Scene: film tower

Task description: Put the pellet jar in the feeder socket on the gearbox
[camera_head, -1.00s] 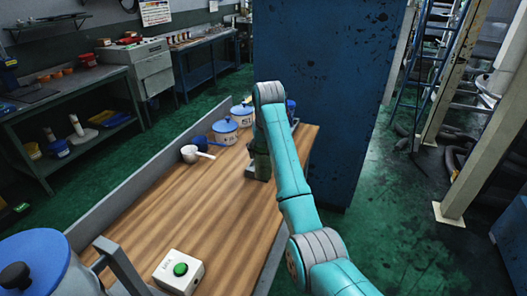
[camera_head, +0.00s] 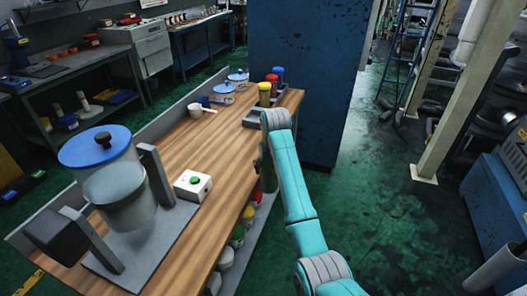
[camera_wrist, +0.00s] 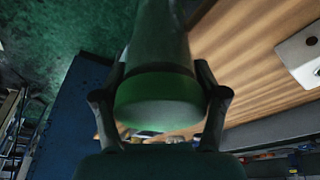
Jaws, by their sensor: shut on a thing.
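My gripper (camera_wrist: 161,84) is shut on a jar with a green lid (camera_wrist: 156,101). Its two fingers press the jar from both sides, and its clouded body (camera_wrist: 160,45) stretches away from the lid. In the head view my gripper (camera_head: 266,180) is at the table's right edge, partly behind my arm, and the jar is hard to make out there. A large clear vessel with a blue lid (camera_head: 97,145) stands on a grey base at the near left, with a dark block (camera_head: 57,235) beside it that may be the gearbox. I cannot make out the feeder socket.
A white box with a green button (camera_head: 193,186) sits on the wooden table (camera_head: 170,155). Jars with yellow (camera_head: 265,93), red and blue lids stand in a dark rack at the far end, near blue-lidded pots (camera_head: 223,93) and a white ladle. More lidded jars are under the table's right edge.

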